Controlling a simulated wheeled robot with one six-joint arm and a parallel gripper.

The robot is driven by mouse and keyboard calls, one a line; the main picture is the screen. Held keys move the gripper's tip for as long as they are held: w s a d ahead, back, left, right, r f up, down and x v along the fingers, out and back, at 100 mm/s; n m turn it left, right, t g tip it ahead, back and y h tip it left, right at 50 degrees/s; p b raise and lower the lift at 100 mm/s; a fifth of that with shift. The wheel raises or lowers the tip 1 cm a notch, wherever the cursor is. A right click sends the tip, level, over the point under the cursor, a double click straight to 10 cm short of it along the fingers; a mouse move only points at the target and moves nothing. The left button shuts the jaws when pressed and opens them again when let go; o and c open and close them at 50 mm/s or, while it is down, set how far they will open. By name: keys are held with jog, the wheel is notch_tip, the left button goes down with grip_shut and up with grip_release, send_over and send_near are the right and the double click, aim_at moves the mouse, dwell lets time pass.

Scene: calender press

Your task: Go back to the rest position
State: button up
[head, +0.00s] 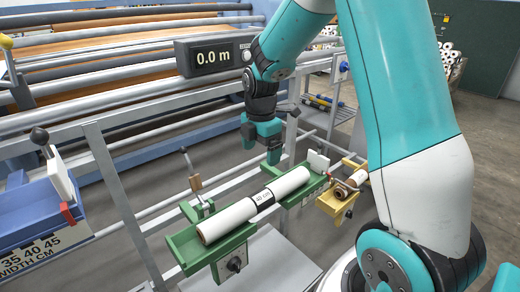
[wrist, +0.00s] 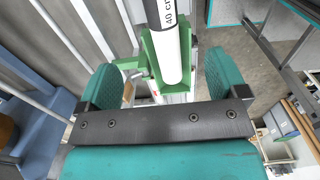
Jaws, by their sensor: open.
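My gripper (head: 260,152) is teal and points down above the far part of a white roll (head: 255,204). The roll has a black band reading 40 cm and lies lengthwise in a green cradle (head: 218,248). In the wrist view my two fingers stand wide apart with nothing between their pads, and the roll (wrist: 166,45) shows beyond them, apart from the fingers. The green cradle also shows there (wrist: 152,66). My teal and white arm covers much of the right side of the head view.
A blue tray (head: 40,215) with a width scale is at the left. A yellow holder (head: 338,203) with a smaller roll is right of the cradle. A display (head: 213,55) reading 0.0 m and metal rails (head: 110,165) stand behind. Grey floor is open at the right.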

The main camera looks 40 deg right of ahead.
jog(key=s+a+r+m+y, duration=0.1)
jog(key=s+a+r+m, duration=0.15)
jog(key=a, duration=0.35)
jog(key=s+a+r+m+y, duration=0.1)
jog(key=s+a+r+m, duration=0.1)
jog(key=s+a+r, duration=0.3)
jog(key=s+a+r+m+y, duration=0.2)
jog(key=s+a+m, duration=0.5)
jog(key=s+a, duration=0.4)
jog(key=s, duration=0.3)
jog(key=shift+s+a+r, duration=0.3)
jog(key=shift+s, duration=0.1)
jog(key=shift+c, duration=0.2)
